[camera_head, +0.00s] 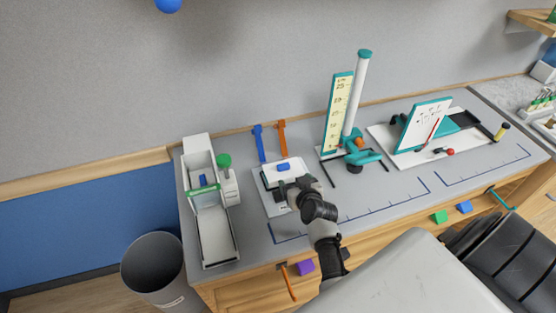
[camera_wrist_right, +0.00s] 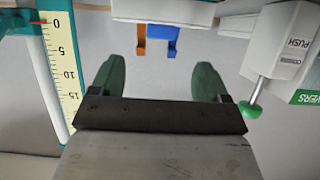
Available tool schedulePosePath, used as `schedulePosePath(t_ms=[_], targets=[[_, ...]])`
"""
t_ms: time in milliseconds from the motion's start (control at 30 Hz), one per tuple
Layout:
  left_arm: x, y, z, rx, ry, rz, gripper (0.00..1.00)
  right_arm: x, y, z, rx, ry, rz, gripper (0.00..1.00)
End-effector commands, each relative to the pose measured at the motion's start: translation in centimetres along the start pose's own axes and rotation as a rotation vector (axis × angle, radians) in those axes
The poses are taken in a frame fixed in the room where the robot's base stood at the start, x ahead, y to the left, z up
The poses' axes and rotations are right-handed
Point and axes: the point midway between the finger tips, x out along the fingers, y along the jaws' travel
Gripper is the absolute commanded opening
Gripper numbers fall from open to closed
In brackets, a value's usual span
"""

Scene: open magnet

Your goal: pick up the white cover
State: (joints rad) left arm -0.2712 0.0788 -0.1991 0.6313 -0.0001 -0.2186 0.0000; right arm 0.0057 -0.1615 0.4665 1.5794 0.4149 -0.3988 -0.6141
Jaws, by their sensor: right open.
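A white, flat, square-edged piece with a blue knob on top, which looks like the white cover (camera_head: 291,164), sits on a dark-edged stand on the desk. My right gripper (camera_head: 293,187) is at its near side, above the desk. In the wrist view the two green fingers of my right gripper (camera_wrist_right: 157,68) are spread apart with nothing between them. A white edge (camera_wrist_right: 165,10) at the top of that view may be the cover; I cannot tell. Whether the fingers touch the cover is hidden in the head view. My left gripper is not in view.
A white dispenser (camera_head: 215,225) with a green knob stands left; its label partly reads "PUSH". Blue (camera_head: 260,142) and orange (camera_head: 282,138) tools are behind the cover. A ruler stand (camera_head: 337,112) with a white tube and a whiteboard (camera_head: 424,125) stand right. A bin (camera_head: 155,265) is at left.

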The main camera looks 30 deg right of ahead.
Motion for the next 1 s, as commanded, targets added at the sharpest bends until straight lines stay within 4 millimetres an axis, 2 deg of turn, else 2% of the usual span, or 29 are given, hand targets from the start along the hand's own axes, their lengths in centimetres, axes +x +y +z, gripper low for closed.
schedulePosePath(t_ms=[100, 200, 300, 400, 467, 733, 833, 1000], targets=[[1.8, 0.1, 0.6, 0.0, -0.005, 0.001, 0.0, 2.0, -0.1, 0.5, 0.004, 0.003, 0.001, 0.77], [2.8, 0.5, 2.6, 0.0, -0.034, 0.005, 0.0, 3.7, -0.1, 0.4, 0.003, 0.004, 0.001, 0.77], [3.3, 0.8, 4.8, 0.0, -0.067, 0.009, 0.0, 4.8, -0.1, 0.3, 0.002, 0.002, 0.0, 0.77], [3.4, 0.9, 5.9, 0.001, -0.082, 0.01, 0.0, 5.3, 0.0, 0.1, 0.002, 0.0, 0.0, 0.77], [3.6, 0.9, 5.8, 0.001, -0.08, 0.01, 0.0, 5.7, -0.1, 0.1, 0.002, 0.001, 0.0, 0.77], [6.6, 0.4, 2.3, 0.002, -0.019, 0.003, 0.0, 9.3, -0.2, -0.5, 0.003, 0.001, -0.001, 0.77], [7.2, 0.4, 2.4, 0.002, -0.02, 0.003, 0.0, 10.1, -0.1, -0.6, 0.003, 0.0, -0.001, 0.77], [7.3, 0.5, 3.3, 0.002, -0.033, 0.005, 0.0, 10.5, -0.1, -0.8, 0.0, -0.001, 0.0, 0.77]])
